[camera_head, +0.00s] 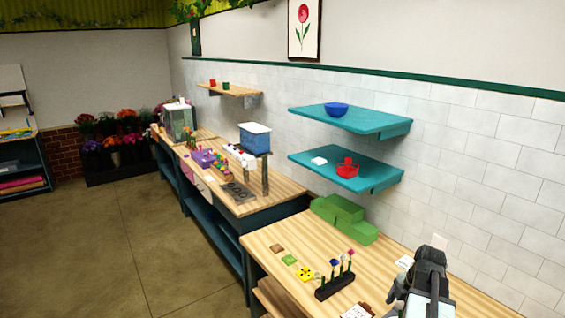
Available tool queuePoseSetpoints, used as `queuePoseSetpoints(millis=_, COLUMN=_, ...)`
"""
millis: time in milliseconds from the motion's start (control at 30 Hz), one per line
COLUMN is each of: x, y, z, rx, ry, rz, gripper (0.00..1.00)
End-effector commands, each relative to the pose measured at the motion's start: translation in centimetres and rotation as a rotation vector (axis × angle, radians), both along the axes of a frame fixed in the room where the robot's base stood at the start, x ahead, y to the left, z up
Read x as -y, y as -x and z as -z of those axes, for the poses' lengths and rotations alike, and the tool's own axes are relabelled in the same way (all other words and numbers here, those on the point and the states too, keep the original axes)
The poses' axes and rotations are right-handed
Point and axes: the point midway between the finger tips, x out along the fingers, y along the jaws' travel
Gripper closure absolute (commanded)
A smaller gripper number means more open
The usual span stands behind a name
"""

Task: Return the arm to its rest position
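My arm shows at the lower right, over the front right end of the near wooden table (285,240), as dark grey links with a pale panel. My gripper (428,268) seems to be part of this dark shape, but its fingers cannot be made out. Nothing held can be seen. A black rack (335,287) with several flowers standing upright in it is on the table, left of my arm and apart from it.
Green blocks (342,213) lie along the wall. Small flat tiles, one with a yellow flower (305,274), and a clipboard (357,311) lie on the table. Two teal shelves (352,119) hang above, with a blue bowl (336,109) and red basket (347,170). Floor at left is clear.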

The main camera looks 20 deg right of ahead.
Motion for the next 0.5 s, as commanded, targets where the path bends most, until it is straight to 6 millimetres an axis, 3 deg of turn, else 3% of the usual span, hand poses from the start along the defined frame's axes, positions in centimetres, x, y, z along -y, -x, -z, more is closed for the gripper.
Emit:
queuePoseSetpoints(millis=33, x=-2.4, y=-1.7, z=2.2, rx=-0.002, ry=0.001, rz=-0.051, gripper=0.19)
queuePoseSetpoints(millis=167, x=-10.3, y=-6.2, z=6.2, rx=-0.015, ry=0.008, rz=-0.184, gripper=0.19)
queuePoseSetpoints(millis=300, x=-21.3, y=-9.7, z=11.1, rx=-0.054, ry=0.009, rz=-0.202, gripper=0.19)
queuePoseSetpoints(millis=433, x=-31.7, y=-10.6, z=15.5, rx=-0.107, ry=0.016, rz=-0.056, gripper=0.19)
queuePoseSetpoints(millis=500, x=-36.2, y=-10.2, z=17.2, rx=-0.136, ry=0.022, rz=0.106, gripper=0.19)
